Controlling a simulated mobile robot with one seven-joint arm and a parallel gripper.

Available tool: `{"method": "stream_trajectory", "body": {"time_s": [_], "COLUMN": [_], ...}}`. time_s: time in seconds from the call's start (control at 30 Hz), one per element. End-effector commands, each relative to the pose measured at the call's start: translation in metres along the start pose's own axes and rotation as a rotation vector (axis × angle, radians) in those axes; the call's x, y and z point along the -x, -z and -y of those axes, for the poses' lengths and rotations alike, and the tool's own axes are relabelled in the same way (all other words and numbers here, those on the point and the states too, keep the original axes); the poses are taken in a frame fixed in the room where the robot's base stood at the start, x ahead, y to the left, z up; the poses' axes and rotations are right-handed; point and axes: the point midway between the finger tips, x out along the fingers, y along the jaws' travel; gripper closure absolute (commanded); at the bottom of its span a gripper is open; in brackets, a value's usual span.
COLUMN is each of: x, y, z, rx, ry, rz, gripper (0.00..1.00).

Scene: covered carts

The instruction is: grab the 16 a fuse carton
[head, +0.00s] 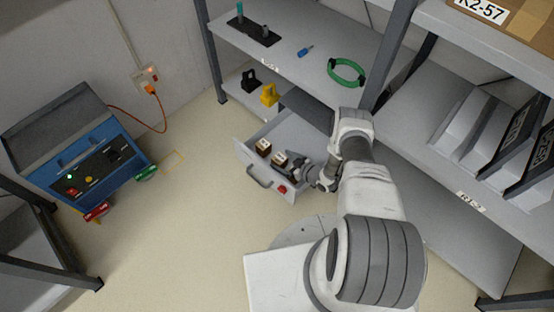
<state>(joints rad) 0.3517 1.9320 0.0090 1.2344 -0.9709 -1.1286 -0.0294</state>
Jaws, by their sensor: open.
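Two small brown cartons with pale tops lie in an open grey drawer (246,155): one at the left (264,147) and one nearer my gripper (280,159). Their markings are too small to read, so I cannot tell which is the 16 A fuse carton. My gripper (292,168) is open, over the right part of the drawer, close beside the nearer carton. Whether its fingers touch or straddle that carton is not clear. My arm and gripper hide the drawer's right end.
The drawer front has a handle (258,178) and a red patch (282,189). A shelf above holds a green cable coil (346,72). Yellow (269,95) and black (250,80) padlock-like items sit behind the drawer.

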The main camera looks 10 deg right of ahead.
Motion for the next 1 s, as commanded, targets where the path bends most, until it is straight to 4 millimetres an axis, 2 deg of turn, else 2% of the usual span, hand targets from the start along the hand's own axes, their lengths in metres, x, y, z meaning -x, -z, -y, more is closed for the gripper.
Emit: {"method": "stream_trajectory", "body": {"time_s": [0.13, 0.17, 0.67, 0.87, 1.0], "x": [0.000, 0.000, 0.000, 0.000, 0.005], "y": [0.000, 0.000, 0.000, 0.001, 0.011], "z": [0.000, 0.000, 0.000, 0.000, 0.000], "rx": [0.000, 0.000, 0.000, 0.000, 0.000], "ry": [0.000, 0.000, 0.000, 0.000, 0.000], "rz": [0.000, 0.000, 0.000, 0.000, 0.000], "gripper": [0.02, 0.06, 0.96, 0.96, 0.96]}}
